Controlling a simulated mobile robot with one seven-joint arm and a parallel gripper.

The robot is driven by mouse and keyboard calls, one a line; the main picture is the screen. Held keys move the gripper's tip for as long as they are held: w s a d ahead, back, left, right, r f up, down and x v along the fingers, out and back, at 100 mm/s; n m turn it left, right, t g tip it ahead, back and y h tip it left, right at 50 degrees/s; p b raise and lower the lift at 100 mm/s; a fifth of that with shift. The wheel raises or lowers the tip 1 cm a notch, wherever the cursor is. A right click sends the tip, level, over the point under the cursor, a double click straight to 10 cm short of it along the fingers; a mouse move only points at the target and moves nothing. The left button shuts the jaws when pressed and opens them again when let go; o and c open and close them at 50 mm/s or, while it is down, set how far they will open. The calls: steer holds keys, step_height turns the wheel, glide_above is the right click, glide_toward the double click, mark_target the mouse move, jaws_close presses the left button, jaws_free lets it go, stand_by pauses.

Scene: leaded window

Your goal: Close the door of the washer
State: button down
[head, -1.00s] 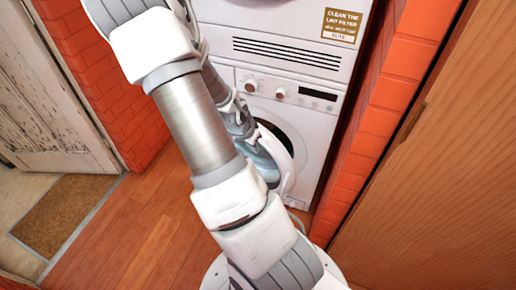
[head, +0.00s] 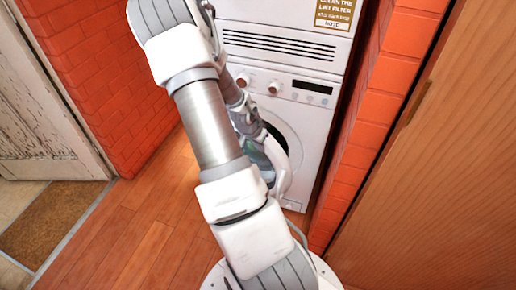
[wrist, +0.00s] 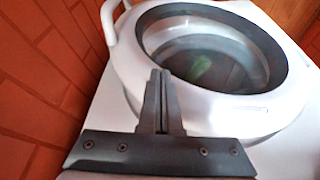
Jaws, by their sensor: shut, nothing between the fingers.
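The white washer (head: 315,115) stands below a second white machine. Its round door (head: 284,177) stands open, swung out towards me, and the dark drum opening shows behind it. My arm hides much of the door in the head view. In the wrist view the door (wrist: 225,115) shows as a thick white ring around a dark grey ring and glass, with a loop-like white part at its upper left. My gripper (wrist: 163,75) is shut and empty, its fingertips in front of the door's ring. I cannot tell whether they touch it.
A stacked machine (head: 280,20) with vents and a label sits above the washer. Red brick walls (head: 95,75) flank the machines, and a wooden panel (head: 435,170) is close on the right. Wood floor (head: 150,220) is free at the left, by a doormat (head: 50,220).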

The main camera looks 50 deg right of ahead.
steer(key=shift+d, duration=0.1)
steer(key=w+d, duration=0.1)
steer(key=d, duration=0.8)
steer(key=shift+r+b, duration=0.15)
steer(key=shift+b, duration=0.25)
